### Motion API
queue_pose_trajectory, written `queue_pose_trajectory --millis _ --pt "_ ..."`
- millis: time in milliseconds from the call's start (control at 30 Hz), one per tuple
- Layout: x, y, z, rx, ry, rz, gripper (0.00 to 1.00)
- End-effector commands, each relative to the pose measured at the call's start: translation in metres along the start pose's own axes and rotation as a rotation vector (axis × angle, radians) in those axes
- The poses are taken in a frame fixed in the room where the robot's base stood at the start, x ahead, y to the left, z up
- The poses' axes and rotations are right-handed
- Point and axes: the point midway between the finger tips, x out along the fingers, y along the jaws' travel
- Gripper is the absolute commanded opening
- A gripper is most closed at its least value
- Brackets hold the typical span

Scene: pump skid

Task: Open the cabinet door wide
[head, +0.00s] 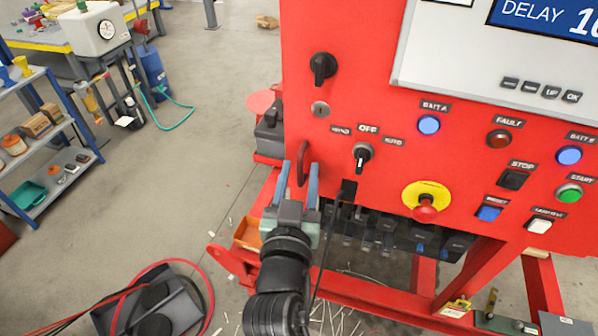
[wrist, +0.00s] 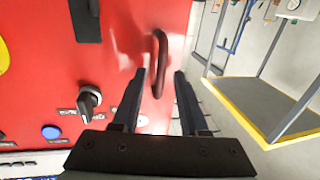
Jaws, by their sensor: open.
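The red cabinet door (head: 340,100) fills the right half of the head view and looks closed. Its dark D-shaped handle (head: 303,163) is near the left edge of the door, below a small key lock (head: 320,109). My gripper (head: 299,172) is open, with its two blue-grey fingers pointing at the handle. In the wrist view the handle (wrist: 160,64) shows between the fingertips, closer to the left finger. I cannot tell whether a finger touches it. No grip on the handle shows.
A black rotary knob (head: 323,68) and an off/auto switch (head: 362,156) sit near the handle. A red emergency stop (head: 425,205) is further right. A blue shelf (head: 45,130) stands at the left. The floor between shelf and cabinet is mostly clear. Hoses (head: 160,300) lie at lower left.

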Motion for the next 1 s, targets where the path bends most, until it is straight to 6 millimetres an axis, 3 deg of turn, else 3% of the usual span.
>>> queue_pose_trajectory --millis 67,300,333,1000 --pt "-0.0001 0.0 -0.0001 0.0 0.0 0.0 0.43" --pt "-0.0003 -0.0001 -0.0002 0.0 0.001 0.0 0.02" --pt "-0.0004 -0.0002 -0.0002 0.0 0.0 0.0 0.0" --pt "-0.0004 -0.0002 -0.0003 0.0 0.001 0.0 0.0"
